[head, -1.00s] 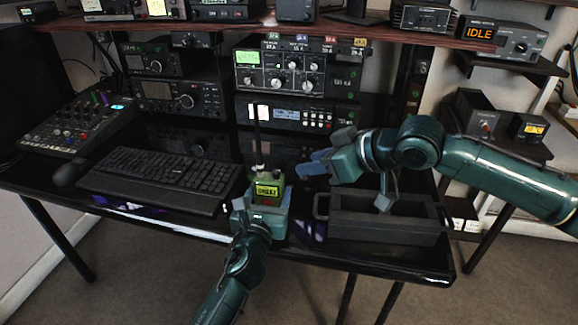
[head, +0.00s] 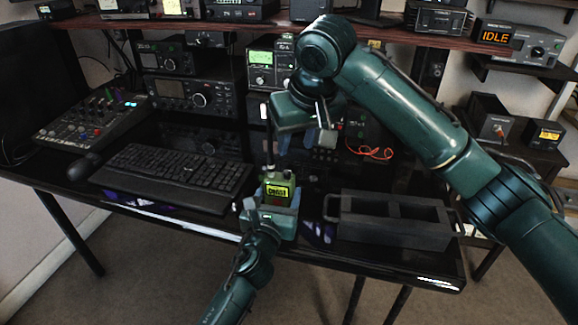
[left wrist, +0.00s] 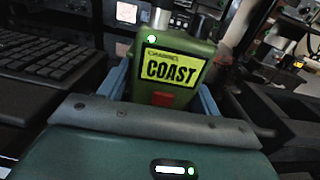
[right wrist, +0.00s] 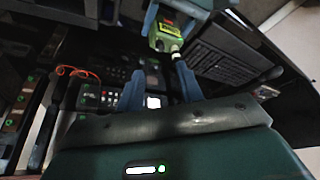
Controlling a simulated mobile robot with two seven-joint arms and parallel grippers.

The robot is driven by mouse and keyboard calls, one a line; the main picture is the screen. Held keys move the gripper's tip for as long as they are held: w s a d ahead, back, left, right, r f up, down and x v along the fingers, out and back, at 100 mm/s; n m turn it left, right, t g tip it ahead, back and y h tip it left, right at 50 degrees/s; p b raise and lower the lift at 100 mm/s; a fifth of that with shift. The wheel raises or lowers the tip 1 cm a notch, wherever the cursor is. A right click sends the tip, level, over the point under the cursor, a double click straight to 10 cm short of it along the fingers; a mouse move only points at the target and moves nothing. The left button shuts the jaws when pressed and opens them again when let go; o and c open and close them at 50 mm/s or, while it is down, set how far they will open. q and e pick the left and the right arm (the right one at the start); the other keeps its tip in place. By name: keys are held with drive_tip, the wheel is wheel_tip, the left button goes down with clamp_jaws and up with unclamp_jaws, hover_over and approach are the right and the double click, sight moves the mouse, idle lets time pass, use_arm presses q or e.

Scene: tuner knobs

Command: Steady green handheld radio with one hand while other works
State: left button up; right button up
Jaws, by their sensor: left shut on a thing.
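The green handheld radio (head: 278,192) stands upright at the table's front edge, its yellow label reading COAST in the left wrist view (left wrist: 172,68). A red button shows below the label. Its antenna (head: 268,140) rises from the top, beside a silver knob (left wrist: 160,19). My left gripper (head: 268,210) is shut on the radio, one blue finger on each side. My right gripper (head: 304,140) is above and slightly right of the radio, fingers apart and empty, not touching it. The radio also shows beyond the right fingers in the right wrist view (right wrist: 167,36).
A keyboard (head: 175,172) lies left of the radio, with a mouse (head: 84,166) and mixer (head: 95,115). A dark handled tray (head: 395,243) stands to the right. Stacked radio sets (head: 185,95) line the back under a shelf. An orange cable (head: 370,152) hangs behind my right arm.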

sight(287, 172)
drive_tip(key=x, duration=0.9)
drive_tip(key=shift+w+f, duration=0.15)
drive_tip(key=shift+f, duration=0.1)
drive_tip(key=shift+c, duration=0.3)
clamp_jaws()
